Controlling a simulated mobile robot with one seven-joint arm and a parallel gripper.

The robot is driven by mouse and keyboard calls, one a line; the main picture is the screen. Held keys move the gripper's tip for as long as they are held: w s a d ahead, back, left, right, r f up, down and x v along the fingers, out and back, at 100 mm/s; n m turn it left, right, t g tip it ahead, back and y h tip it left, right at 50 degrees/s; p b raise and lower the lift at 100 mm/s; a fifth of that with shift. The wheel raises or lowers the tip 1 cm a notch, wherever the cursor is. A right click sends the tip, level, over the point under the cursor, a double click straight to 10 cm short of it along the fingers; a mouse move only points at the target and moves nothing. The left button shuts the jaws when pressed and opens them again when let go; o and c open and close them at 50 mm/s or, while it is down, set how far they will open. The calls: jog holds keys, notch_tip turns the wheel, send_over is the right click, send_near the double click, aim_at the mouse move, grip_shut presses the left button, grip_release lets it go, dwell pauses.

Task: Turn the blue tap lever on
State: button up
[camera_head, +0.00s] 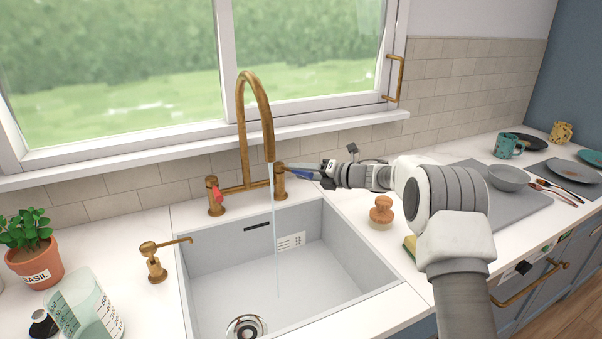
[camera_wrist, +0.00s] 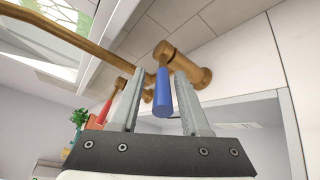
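The brass tap (camera_head: 243,125) stands behind the sink, and a thin stream of water (camera_head: 275,230) falls from its spout. The blue lever (camera_wrist: 162,95) is on the tap's right-hand valve (camera_wrist: 185,65) and sticks out toward the wrist camera. In the head view the blue lever (camera_head: 303,174) is partly hidden by my gripper (camera_head: 291,167), which reaches in from the right. In the wrist view my gripper (camera_wrist: 162,78) is open, with one finger on each side of the blue lever. Narrow gaps show between the lever and the fingers; I cannot tell whether either touches.
The red lever (camera_head: 217,193) is on the left valve. A soap dispenser (camera_head: 155,262) and basil pot (camera_head: 32,255) stand left of the sink (camera_head: 210,290). A wooden brush (camera_head: 381,212) and yellow sponge (camera_head: 410,246) lie right of it, under my arm. The window sill (camera_head: 180,142) runs behind.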

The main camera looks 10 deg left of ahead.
jog(key=shift+d+f, duration=0.1)
jog(key=shift+s+d, duration=0.15)
jog(key=shift+d, duration=0.1)
jog(key=v, duration=1.6)
jog(key=shift+d+r, duration=0.25)
jog(key=shift+d, duration=0.05)
jog(key=shift+s, duration=0.1)
